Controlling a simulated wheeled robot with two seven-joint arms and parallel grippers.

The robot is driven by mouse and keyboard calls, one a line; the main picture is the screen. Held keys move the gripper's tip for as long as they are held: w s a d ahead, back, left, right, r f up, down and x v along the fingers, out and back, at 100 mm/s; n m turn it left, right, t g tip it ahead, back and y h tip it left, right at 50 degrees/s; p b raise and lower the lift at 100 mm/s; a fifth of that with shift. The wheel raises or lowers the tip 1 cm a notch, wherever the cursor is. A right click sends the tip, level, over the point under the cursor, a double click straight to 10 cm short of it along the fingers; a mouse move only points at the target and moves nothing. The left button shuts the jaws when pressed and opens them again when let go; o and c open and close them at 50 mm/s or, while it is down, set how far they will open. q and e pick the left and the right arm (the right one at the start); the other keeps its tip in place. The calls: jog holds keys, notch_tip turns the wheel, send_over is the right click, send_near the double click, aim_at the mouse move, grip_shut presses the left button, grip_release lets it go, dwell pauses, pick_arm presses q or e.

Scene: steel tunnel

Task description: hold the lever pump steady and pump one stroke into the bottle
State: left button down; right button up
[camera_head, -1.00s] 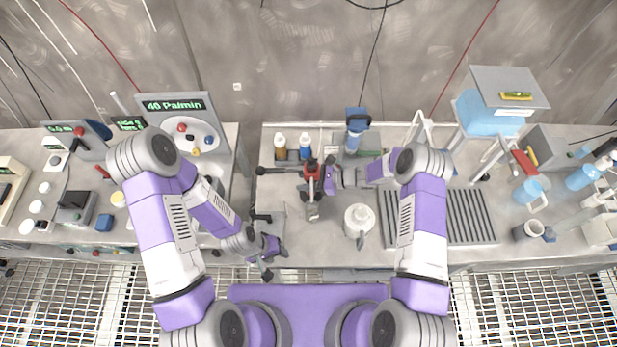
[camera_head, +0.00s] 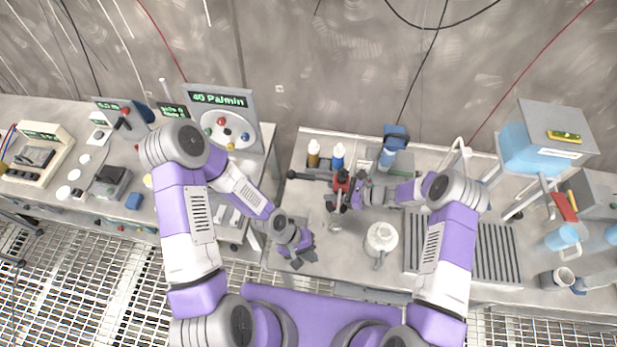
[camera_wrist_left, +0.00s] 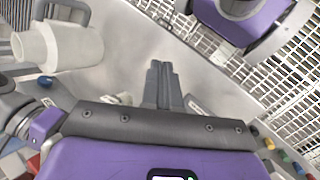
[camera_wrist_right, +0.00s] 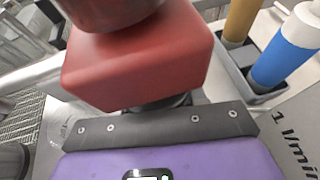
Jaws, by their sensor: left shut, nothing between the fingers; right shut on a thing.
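The red lever pump (camera_head: 341,184) stands on the middle table, with a dark lower part. My right gripper (camera_head: 352,195) is against its right side and shut on it. In the right wrist view the red block (camera_wrist_right: 140,62) fills the space ahead of the palm and hides the fingertips. A small clear vessel (camera_head: 335,227), perhaps the bottle, is just in front of the pump. My left gripper (camera_head: 297,262) is low at the table's front left, apart from the pump. Its fingers (camera_wrist_left: 160,82) are together and empty in the left wrist view.
A white jug (camera_head: 381,238) stands right of the vessel. Behind the pump are a brown-yellow bottle (camera_head: 313,153) and a blue-white bottle (camera_head: 337,155) in a holder. A ribbed grey panel (camera_head: 470,248) lies right. Bare tabletop (camera_head: 310,205) shows left of the pump.

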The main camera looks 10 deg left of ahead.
pick_arm(q)
jog(key=w+a+r+n+y, duration=0.1)
jog(key=w+a, duration=0.1)
jog(key=w, duration=0.2)
jog(key=w+a+r+n+t+y, duration=0.1)
jog(key=w+a+r+n+y, duration=0.1)
jog(key=w, duration=0.2)
jog(key=w+a+r+n+t+y, duration=0.1)
jog(key=w+a, duration=0.1)
jog(key=w, duration=0.2)
jog(key=shift+w+a+r+n+y, duration=0.1)
jog(key=shift+r+n+y, duration=0.15)
jog(key=shift+n+y, duration=0.05)
jog(key=w+a+r+n+h, duration=0.3)
jog(key=w+r+n, duration=0.6)
jog(key=r, duration=0.3)
jog(key=shift+w+a+r+g+h, duration=0.25)
jog(key=shift+w+a, duration=0.25)
jog(key=shift+w, duration=0.25)
jog(key=shift+f, duration=0.1)
